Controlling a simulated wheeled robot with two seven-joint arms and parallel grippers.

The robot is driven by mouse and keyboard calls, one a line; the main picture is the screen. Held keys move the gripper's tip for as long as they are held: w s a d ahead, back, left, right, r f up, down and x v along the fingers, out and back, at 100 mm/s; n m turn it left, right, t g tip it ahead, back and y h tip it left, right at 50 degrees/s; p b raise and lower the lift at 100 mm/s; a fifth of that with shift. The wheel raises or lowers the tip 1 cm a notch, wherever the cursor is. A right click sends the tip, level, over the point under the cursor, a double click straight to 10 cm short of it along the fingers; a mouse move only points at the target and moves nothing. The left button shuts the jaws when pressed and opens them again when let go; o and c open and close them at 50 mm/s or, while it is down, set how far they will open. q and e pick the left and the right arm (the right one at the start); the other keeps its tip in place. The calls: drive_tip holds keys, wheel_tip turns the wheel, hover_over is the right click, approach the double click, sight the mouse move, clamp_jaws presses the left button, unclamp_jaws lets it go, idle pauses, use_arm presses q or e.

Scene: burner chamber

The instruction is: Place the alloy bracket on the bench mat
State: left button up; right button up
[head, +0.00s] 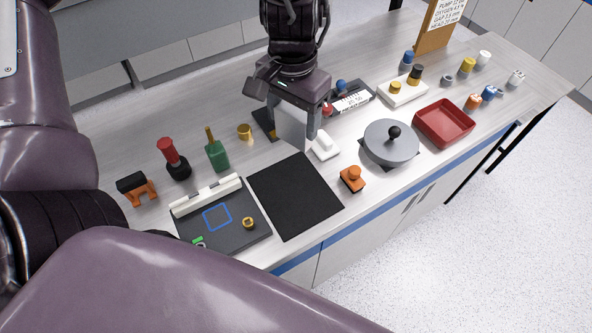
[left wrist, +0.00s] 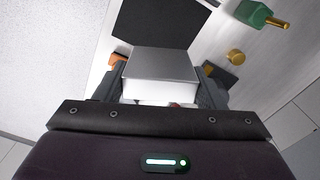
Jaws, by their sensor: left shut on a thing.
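The alloy bracket (head: 291,130) is a plain silver-grey block-like piece. My left gripper (head: 292,133) is shut on it, with one finger on each side. In the left wrist view the bracket (left wrist: 165,68) sits between the fingers of the gripper (left wrist: 170,92), its grey face and a white lower face showing. The bench mat (head: 295,196) is a bare black square on the bench, nearer the front edge than the bracket in the head view. It also shows behind the bracket in the left wrist view (left wrist: 160,27). My right gripper is not in view.
A dark pad (head: 262,122) lies beside the held bracket. A white item (head: 324,147), an orange-topped block (head: 352,180) and a grey lidded dish (head: 390,145) stand right of the mat. A dark board (head: 225,228) lies left of it.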

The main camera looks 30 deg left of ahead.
sight(292, 144)
use_arm(q)
drive_tip(key=f, duration=0.4)
drive_tip(key=f+b, duration=0.1)
drive_tip(key=f, duration=0.1)
drive_tip(key=shift+s+f, duration=0.1)
drive_tip(key=shift+s, duration=0.2)
wheel_tip(292, 144, down, 13)
drive_tip(key=b, duration=0.3)
drive_tip(key=shift+w, duration=0.1)
drive_tip(key=shift+w+f, duration=0.1)
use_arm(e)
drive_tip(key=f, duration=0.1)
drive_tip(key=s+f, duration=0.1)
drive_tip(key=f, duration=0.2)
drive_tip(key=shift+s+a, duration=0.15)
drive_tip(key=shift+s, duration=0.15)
use_arm(q)
drive_tip(key=shift+f, duration=0.1)
drive_tip(key=o, duration=1.4)
wheel_tip(292, 144, up, 12)
drive_tip(key=p, duration=0.2)
drive_tip(key=shift+p, duration=0.35)
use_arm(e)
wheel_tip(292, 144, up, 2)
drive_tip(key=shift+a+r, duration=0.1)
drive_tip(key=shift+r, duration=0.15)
